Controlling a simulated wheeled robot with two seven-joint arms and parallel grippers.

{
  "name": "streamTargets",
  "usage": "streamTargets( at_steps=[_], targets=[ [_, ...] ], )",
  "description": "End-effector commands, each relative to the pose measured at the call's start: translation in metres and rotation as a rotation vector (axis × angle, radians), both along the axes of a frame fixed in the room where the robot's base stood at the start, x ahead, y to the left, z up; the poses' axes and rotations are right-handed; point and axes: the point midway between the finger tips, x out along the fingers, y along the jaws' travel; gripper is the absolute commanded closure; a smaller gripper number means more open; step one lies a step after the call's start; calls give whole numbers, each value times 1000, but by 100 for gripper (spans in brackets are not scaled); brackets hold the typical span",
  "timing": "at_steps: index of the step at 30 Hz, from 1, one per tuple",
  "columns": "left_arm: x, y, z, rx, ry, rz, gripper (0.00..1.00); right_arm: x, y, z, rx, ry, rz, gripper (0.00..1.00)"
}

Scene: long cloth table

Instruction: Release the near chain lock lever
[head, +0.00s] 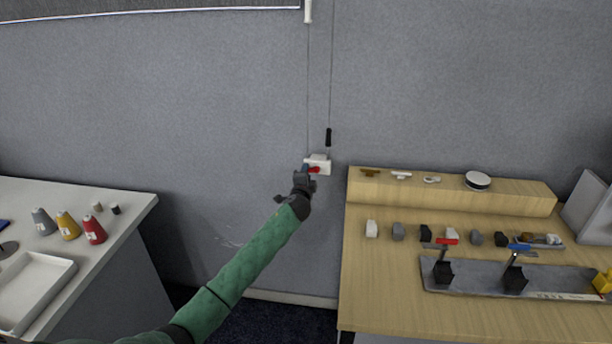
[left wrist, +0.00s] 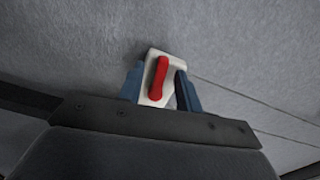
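The chain lock is a small white housing (head: 322,163) on the grey wall, with a red lever (head: 314,169) on it. My left gripper (head: 308,174) is at the lock, its arm coming up from below left. In the left wrist view the red lever (left wrist: 159,78) stands out from the white housing (left wrist: 152,62) between the two blue fingers of my left gripper (left wrist: 160,88). The fingers are apart, one on each side of the lever. I cannot tell whether they touch the housing. My right gripper is not in view.
Two thin cords run up the wall above the lock, one with a black tassel (head: 328,137). A wooden table (head: 385,290) with small blocks and a grey tray (head: 480,284) stands at right. A white table (head: 125,205) with thread cones (head: 94,229) stands at left.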

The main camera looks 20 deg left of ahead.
Motion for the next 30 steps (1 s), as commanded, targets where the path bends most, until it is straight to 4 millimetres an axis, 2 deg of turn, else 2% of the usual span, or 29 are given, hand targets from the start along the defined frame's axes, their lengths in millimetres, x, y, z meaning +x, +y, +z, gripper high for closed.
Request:
streamTargets(
  at_steps=[7,11,13,21,30],
  targets=[
    [-1,0,0,-1,-1,0,65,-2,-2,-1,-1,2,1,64],
    [-11,-2,-2,-1,0,0,65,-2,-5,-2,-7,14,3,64],
    [-20,-5,-3,-1,0,0,65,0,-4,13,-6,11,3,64],
    [-59,-15,-2,-1,0,0,65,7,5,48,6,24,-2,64],
    [-75,-19,0,-1,0,0,65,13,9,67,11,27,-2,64]
  ],
)
